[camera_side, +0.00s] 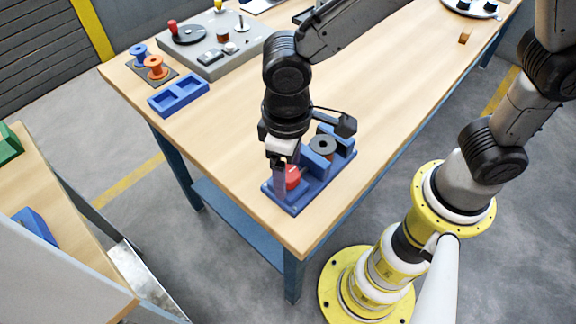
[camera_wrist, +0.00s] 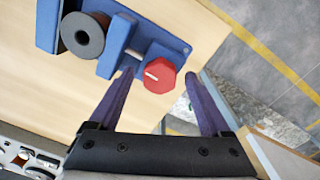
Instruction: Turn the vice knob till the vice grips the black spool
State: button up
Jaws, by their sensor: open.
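The blue vice (camera_side: 295,204) sits near the front corner of the wooden table. The black spool (camera_side: 322,144), with a brownish winding, stands between its blue jaws; the wrist view also shows the spool (camera_wrist: 82,42) between the jaws (camera_wrist: 47,25) and (camera_wrist: 118,42). I cannot tell whether both jaws touch it. The red vice knob (camera_side: 293,177) is at the near end of the vice. In the wrist view the knob (camera_wrist: 165,82) is six-sided with a white mark. My gripper (camera_side: 283,183) is open, pointing down, its fingertips (camera_wrist: 159,72) on either side of the knob.
A blue two-pocket tray (camera_side: 178,107) and a dark plate with blue and orange spools (camera_side: 155,68) lie at the left. A grey winding machine (camera_side: 215,48) stands behind. The table's front edge is close to the vice. The table to the right is mostly clear.

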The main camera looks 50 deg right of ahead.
notch_tip(320, 180, up, 14)
jog(key=shift+a, duration=0.15)
dwell(0.4)
jog(key=shift+f, duration=0.1)
jog(key=d+r+m+t+y, duration=0.15)
jog(key=d+r+m, duration=0.3)
jog(key=d, duration=0.95)
jog(key=s+d+f+t+h, duration=0.1)
jog(key=s+d+f+t, duration=0.3)
jog(key=s+d, duration=0.4)
jog(key=shift+s+d+f, duration=0.25)
jog(key=shift+d+f, duration=0.35)
jog(key=shift+f, duration=0.25)
